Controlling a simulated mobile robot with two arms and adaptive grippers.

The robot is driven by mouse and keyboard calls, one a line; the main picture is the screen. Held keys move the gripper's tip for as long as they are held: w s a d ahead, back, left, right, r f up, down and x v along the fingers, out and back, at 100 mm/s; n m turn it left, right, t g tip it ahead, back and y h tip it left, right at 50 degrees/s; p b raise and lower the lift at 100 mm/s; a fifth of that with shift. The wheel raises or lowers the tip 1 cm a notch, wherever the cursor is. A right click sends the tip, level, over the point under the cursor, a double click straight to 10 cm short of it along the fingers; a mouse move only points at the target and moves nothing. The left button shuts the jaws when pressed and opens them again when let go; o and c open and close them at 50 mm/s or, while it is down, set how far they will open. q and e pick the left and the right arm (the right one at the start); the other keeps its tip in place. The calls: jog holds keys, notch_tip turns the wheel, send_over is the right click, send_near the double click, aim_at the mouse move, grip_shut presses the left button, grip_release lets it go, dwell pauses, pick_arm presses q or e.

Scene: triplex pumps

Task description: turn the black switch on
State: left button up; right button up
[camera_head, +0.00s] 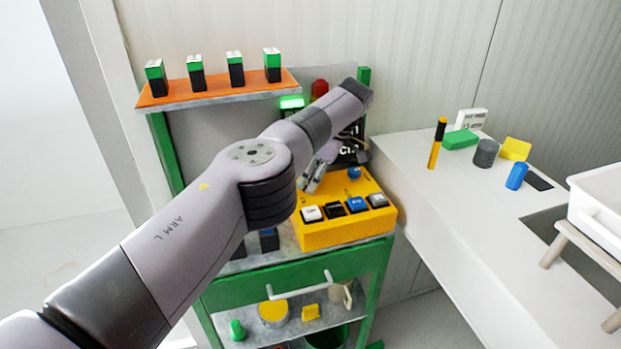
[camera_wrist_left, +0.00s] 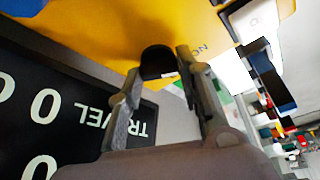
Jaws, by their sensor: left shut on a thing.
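The yellow control box (camera_head: 345,232) stands on the green cart, with a row of white, dark and blue buttons on its front and a blue knob (camera_head: 354,172) near its back. My left arm crosses the head view, and my left gripper (camera_head: 313,178) is at the box's back left part. In the left wrist view, the black switch (camera_wrist_left: 157,60) sits between the fingers of my left gripper (camera_wrist_left: 160,72), which is shut on it. The letters "ON" show on the yellow face (camera_wrist_left: 110,30) beside it. The switch is hidden in the head view. My right gripper is not in view.
An orange shelf (camera_head: 215,95) with several green-black blocks is above the cart. A green lamp (camera_head: 291,102) glows near it. A black panel marked "TRAVEL" (camera_wrist_left: 60,110) is close to the gripper. A white table (camera_head: 455,205) with small objects is at right.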

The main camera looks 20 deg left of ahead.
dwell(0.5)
pick_arm(q)
jog(key=o, duration=1.2)
jog(key=shift+c, duration=0.2)
